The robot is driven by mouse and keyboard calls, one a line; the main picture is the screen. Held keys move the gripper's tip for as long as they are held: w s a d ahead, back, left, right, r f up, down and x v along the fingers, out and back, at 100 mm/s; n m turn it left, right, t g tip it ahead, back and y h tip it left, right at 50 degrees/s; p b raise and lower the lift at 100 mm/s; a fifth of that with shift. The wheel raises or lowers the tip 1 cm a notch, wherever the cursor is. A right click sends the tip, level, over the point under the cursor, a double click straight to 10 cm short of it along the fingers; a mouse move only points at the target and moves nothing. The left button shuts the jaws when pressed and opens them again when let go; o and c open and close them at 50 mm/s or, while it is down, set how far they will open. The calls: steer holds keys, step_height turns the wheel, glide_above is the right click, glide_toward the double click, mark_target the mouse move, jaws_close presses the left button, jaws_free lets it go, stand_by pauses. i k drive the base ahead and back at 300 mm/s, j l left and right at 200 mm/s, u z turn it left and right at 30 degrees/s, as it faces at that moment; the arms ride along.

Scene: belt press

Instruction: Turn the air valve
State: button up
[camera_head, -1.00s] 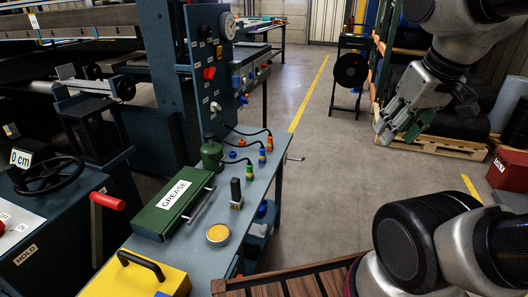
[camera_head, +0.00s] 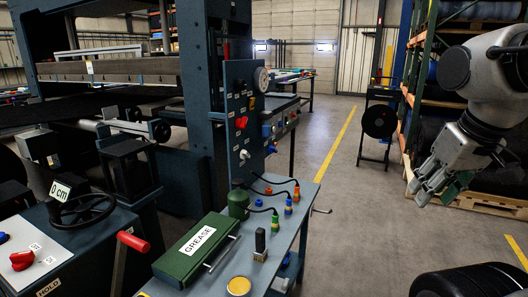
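The control panel (camera_head: 243,125) stands upright at the middle of the view, on the left side of the aisle. It carries a round gauge (camera_head: 262,79) at the top, a red knob (camera_head: 241,122) below it and a small pale handle (camera_head: 244,154) lower down. I cannot tell for sure which of these is the air valve. My gripper (camera_head: 437,190) hangs at the right, well apart from the panel, pointing down and left. Its fingers look spread, with nothing seen between them.
A grey bench (camera_head: 222,277) holds a green grease box (camera_head: 197,248), a yellow-topped tin (camera_head: 239,286) and coloured hose fittings. A red-handled lever (camera_head: 133,242) and a black handwheel (camera_head: 82,211) are at left. Shelving stands behind my arm. The aisle floor (camera_head: 345,195) is clear.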

mark_target(240, 123)
steer(key=i+l+u, duration=0.25)
steer(key=l, duration=0.15)
steer(key=l+u, duration=0.55)
steer(key=l, duration=0.3)
steer(key=i, duration=0.05)
